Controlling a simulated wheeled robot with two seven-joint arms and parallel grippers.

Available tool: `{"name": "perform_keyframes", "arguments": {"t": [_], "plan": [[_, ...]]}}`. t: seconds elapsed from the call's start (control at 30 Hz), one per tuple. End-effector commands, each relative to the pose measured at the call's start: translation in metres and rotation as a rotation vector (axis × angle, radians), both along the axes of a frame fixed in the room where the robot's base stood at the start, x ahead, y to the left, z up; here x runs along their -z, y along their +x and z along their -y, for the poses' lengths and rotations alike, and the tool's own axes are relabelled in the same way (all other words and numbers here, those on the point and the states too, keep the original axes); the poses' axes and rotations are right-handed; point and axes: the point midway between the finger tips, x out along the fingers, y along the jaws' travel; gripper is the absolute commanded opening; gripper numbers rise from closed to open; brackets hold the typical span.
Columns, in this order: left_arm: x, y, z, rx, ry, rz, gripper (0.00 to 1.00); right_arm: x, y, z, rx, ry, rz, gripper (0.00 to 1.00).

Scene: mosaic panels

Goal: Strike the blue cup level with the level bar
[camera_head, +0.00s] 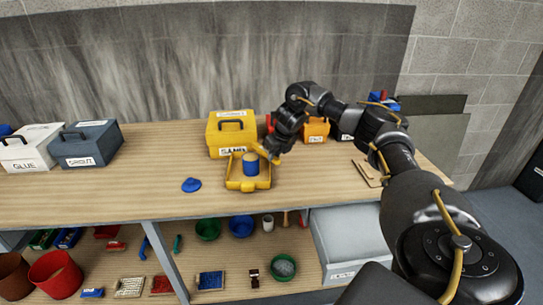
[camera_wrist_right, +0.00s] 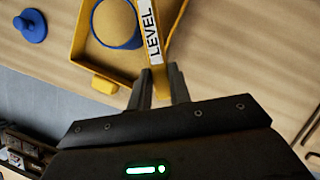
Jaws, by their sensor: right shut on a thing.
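The blue cup (camera_head: 250,169) stands upright in a shallow yellow tray (camera_head: 233,184) on the bench. Its top shows a tan fill, which also shows inside the blue rim in the wrist view (camera_wrist_right: 117,22). The yellow level bar (camera_head: 264,153), marked LEVEL in the wrist view (camera_wrist_right: 152,32), is shut in my right gripper (camera_wrist_right: 158,84). The bar reaches out from the fingertips beside the right edge of the cup, over the tray's side. I cannot tell whether it touches the rim. My left gripper is out of view.
A yellow SAND box (camera_head: 231,133) stands right behind the tray. A blue lid-like piece (camera_head: 191,185) lies left of it. An orange box (camera_head: 315,130) is behind my right arm. White GLUE (camera_head: 31,148) and grey GROUT (camera_head: 86,147) boxes stand far left. Bench between is clear.

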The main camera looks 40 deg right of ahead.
Motion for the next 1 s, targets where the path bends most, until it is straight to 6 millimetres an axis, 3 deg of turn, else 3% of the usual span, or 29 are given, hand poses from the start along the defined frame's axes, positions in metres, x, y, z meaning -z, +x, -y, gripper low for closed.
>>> {"name": "perform_keyframes", "arguments": {"t": [0.1, 1.0], "plan": [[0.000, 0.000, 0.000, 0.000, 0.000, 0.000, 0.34, 0.000, -0.001, 0.007, 0.003, 0.000, 0.001, 0.00], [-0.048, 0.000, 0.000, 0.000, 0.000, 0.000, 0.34, -0.050, -0.001, 0.006, 0.001, 0.000, 0.002, 0.00]]}}
